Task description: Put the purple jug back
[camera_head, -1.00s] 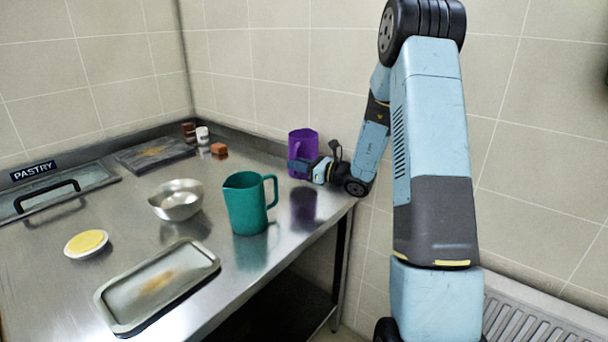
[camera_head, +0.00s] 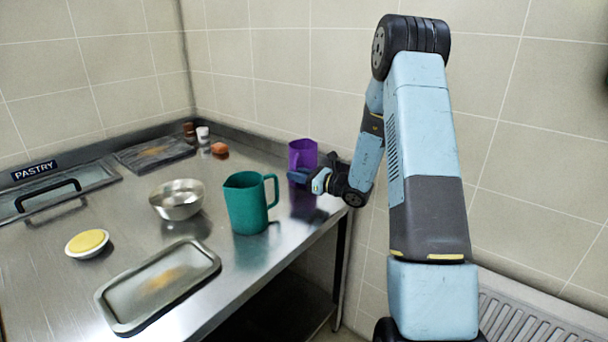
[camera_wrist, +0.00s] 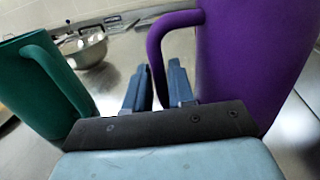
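The purple jug (camera_head: 302,153) is upright at the right rear of the steel counter. In the wrist view the jug (camera_wrist: 250,60) fills the right side, its handle curving down between the two fingers. My gripper (camera_head: 306,177) is shut on this handle; in the wrist view the gripper's fingers (camera_wrist: 158,85) flank it closely. The jug's lower part is partly hidden by my gripper in the head view, and I cannot tell whether its base touches the counter.
A teal jug (camera_head: 247,205) stands in front and to the left. A steel bowl (camera_head: 178,200), yellow-filled dish (camera_head: 88,243), shallow tray (camera_head: 125,318) and dark board (camera_head: 150,153) lie further left. Small containers (camera_head: 203,135) stand at the back. The counter's right edge is close.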

